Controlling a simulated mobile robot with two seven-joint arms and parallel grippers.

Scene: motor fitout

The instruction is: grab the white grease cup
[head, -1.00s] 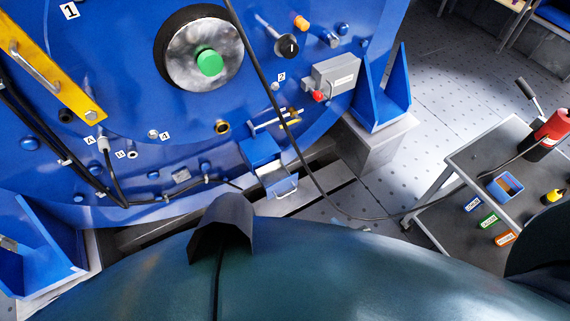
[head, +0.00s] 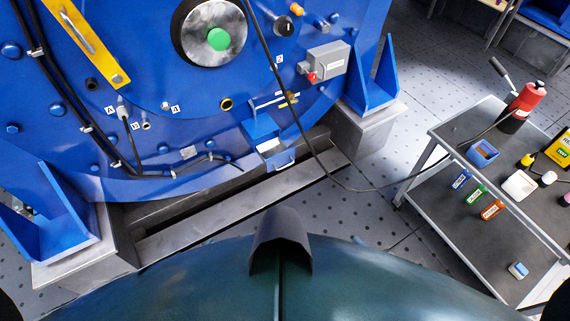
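A small white rounded object (head: 547,178), likely the white grease cup, stands on the grey cart at the right of the head view. It is too small to make out in detail. A white open container (head: 519,185) sits just left of it, and a yellow bottle with a dark top (head: 527,160) is close by. Neither of my grippers shows in the head view. Only dark parts of my own body show along the bottom edge and in the lower corners.
The cart (head: 438,140) also holds a red canister (head: 523,106), a blue bin (head: 483,152), several coloured labelled boxes (head: 476,194) and a blue-and-white item (head: 518,270). A black cable runs from the blue motor (head: 200,110) to the cart. Open floor (head: 375,215) lies between them.

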